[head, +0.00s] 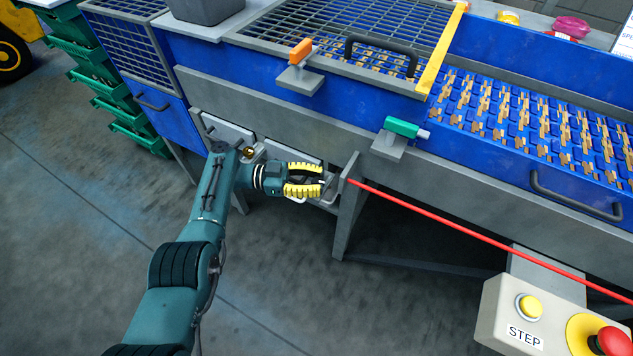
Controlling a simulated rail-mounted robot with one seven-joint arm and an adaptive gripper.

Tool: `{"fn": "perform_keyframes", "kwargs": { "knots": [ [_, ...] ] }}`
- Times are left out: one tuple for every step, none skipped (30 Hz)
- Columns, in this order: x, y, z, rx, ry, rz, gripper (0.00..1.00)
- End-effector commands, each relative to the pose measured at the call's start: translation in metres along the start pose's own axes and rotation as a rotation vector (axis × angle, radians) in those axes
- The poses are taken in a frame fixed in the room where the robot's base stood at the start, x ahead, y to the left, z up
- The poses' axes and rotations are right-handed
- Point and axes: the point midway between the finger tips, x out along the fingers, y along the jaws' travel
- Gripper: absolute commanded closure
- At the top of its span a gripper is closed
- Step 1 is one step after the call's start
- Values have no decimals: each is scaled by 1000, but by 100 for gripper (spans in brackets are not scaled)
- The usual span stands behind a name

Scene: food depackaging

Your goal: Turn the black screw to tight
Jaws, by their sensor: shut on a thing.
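My gripper (323,180), with yellow ribbed fingers, reaches in from the left to the front of the blue machine, below its grey rail. Its fingers point right and are shut on a small dark part, taken to be the black screw (328,185), beside a grey bracket near the machine's leg. The fingers hide most of the screw, so its turn position and how tight it sits cannot be told.
A red cord (450,228) runs from near the gripper to the lower right. An orange latch (301,52) and a green latch (402,127) sit above. A STEP control box (508,310) stands lower right. Open floor (300,290) lies below.

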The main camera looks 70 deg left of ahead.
Motion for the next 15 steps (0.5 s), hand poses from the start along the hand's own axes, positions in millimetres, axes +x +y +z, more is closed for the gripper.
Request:
{"fn": "perform_keyframes", "kwargs": {
  "knots": [
    [0,1,2,-4,-1,0,100],
    [0,1,2,-4,-1,0,100],
    [0,1,2,-4,-1,0,100],
    [0,1,2,-4,-1,0,100],
    [0,1,2,-4,-1,0,100],
    [0,1,2,-4,-1,0,66],
    [0,1,2,-4,-1,0,60],
    [0,1,2,-3,-1,0,55],
    [0,1,2,-3,-1,0,47],
    [0,1,1,-3,-1,0,41],
    [0,0,1,-3,0,0,39],
    [0,0,1,-2,0,0,39],
    [0,0,1,-2,0,0,39],
    [0,0,1,-2,0,-1,39],
    [0,0,1,-1,0,-1,39]
  ]
}}
